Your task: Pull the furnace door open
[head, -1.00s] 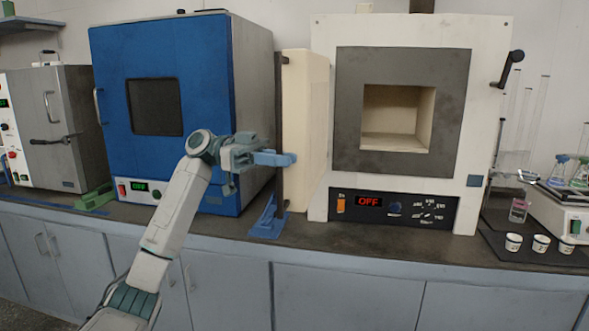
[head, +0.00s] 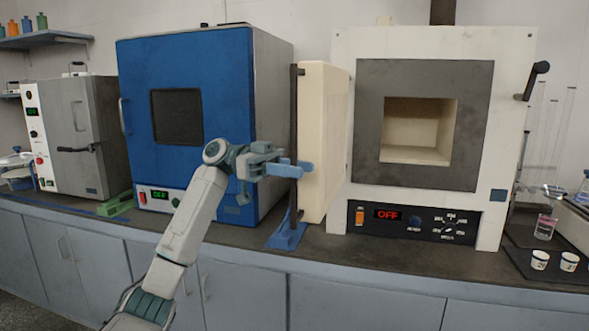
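The furnace (head: 433,45) is white with a grey front plate around an open square chamber. Its thick cream door (head: 325,130) stands swung wide open to the left, leaving the chamber uncovered. A dark vertical bar handle (head: 295,110) runs along the door's outer face. My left gripper (head: 299,168) is at this bar at about mid height, its blue fingers on either side and apparently shut on it. The exact contact is partly hidden by the fingers. My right gripper is not in view.
A blue oven (head: 220,90) stands close left of the door, and a grey cabinet (head: 95,130) farther left. A blue stand (head: 288,233) sits under the bar. Small white cups (head: 540,260) stand on a dark tray at the right. The counter front (head: 400,270) is clear.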

